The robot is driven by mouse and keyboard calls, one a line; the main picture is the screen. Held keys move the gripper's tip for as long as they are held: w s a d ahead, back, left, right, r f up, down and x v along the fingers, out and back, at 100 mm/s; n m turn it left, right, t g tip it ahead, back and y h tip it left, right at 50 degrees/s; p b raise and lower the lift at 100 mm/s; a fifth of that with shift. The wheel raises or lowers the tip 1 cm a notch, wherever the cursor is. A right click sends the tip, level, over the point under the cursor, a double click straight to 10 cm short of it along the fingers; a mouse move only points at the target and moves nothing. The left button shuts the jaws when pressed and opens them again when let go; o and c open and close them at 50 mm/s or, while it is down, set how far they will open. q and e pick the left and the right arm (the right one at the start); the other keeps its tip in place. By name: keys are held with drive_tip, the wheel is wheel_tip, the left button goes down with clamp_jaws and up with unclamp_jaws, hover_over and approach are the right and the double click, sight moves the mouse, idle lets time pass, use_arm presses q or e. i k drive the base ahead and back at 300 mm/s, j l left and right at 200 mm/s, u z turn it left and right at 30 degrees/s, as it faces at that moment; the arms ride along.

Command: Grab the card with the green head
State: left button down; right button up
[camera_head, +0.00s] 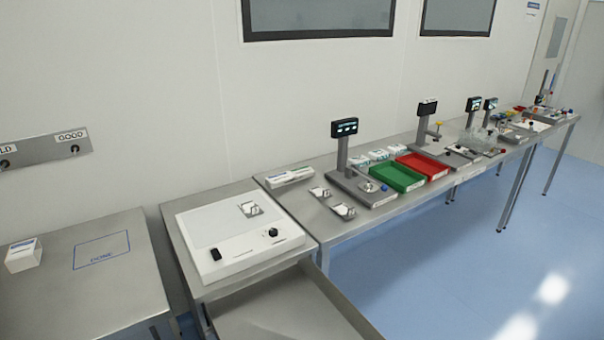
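No card with a green head can be told apart for sure at this size. White flat packs (290,177) lie at the near left end of the long steel bench (310,215), with faint coloured marks on them. More small white packs (378,155) with greenish marks lie behind a green tray (397,178) and a red tray (421,167). A small white box (22,255) with a dark label edge sits on the left table. Neither of my grippers is in view.
A white panel unit (238,240) with a dark knob stands on the middle table, above an open drawer (290,312). The left table (60,300) has a marked "DONE" square (101,250). A post with a display (343,130) rises behind small metal plates. Blue floor at right is clear.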

sight(305, 170)
drive_tip(key=i+l+u, duration=0.2)
drive_tip(key=l, duration=0.5)
drive_tip(key=l+u, duration=0.2)
drive_tip(key=l, duration=0.55)
drive_tip(key=i+l+u, duration=0.15)
drive_tip(key=l, duration=0.4)
drive_tip(key=l+u, duration=0.2)
drive_tip(key=l, duration=0.35)
drive_tip(key=i+l+u, duration=0.15)
drive_tip(key=l, duration=0.4)
drive_tip(key=i+l+u, duration=0.1)
drive_tip(key=l, duration=0.2)
drive_tip(key=i+l+u, duration=0.25)
drive_tip(key=l, duration=0.4)
drive_tip(key=i, duration=0.1)
